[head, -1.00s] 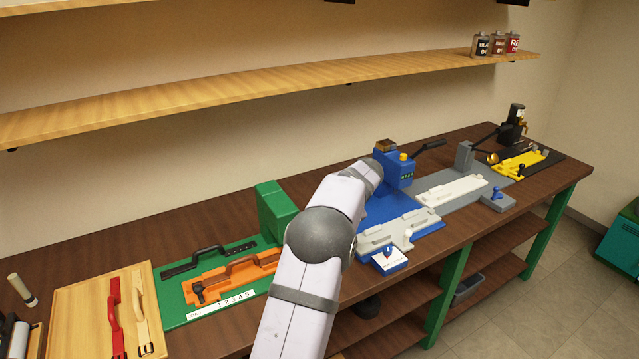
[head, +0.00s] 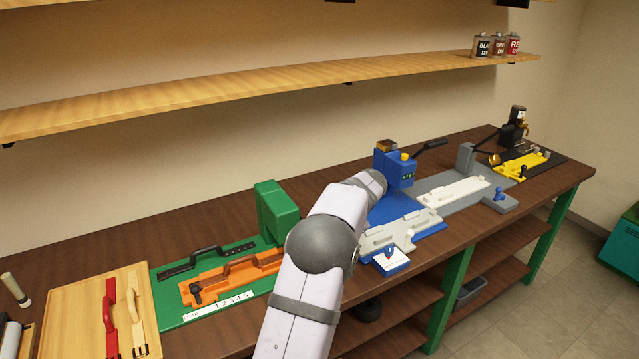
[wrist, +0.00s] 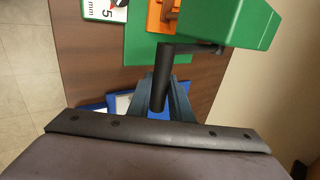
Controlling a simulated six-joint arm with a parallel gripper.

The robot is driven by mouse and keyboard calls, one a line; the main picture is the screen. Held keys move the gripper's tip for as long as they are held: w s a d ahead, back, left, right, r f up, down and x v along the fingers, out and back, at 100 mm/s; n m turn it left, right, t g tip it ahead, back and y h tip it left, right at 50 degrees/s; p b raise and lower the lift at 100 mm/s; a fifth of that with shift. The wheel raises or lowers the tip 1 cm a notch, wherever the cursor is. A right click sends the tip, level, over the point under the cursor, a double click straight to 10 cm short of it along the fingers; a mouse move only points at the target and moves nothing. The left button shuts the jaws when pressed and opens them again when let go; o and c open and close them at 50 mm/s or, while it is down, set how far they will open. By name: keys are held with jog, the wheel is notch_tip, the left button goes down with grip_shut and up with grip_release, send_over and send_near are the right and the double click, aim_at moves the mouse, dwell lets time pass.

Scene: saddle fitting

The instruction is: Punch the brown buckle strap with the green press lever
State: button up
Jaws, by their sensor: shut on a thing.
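The green press (head: 277,212) stands at the back of a green base plate in the head view, and its green head (wrist: 235,20) fills the upper right of the wrist view. Its lever (wrist: 161,76) has a black handle on a dark rod. My gripper (wrist: 168,88) is shut on this handle. In the head view my arm hides the gripper and lever. The dark brown strap (head: 240,262) with a raised loop lies on the orange fixture (head: 252,282) beside the press. Whether the strap sits under the punch is hidden.
A second dark strap (head: 194,262) lies on the green base behind the fixture. A wooden board (head: 75,315) with red and cream straps is at left. The blue press (head: 393,168) and a blue-white box (head: 391,262) stand right of my arm.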

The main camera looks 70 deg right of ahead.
jog(key=shift+s+a+f, duration=0.15)
jog(key=shift+a+f, duration=0.1)
jog(key=shift+f, duration=0.55)
jog(key=shift+s+a+f+b, duration=0.1)
jog(key=shift+f+b, duration=0.8)
jog(key=shift+f, duration=0.1)
jog(key=shift+f+b, duration=0.75)
jog(key=shift+f, duration=0.35)
jog(key=shift+r, duration=0.15)
jog(key=shift+r+p, duration=1.05)
jog(key=shift+r, duration=0.3)
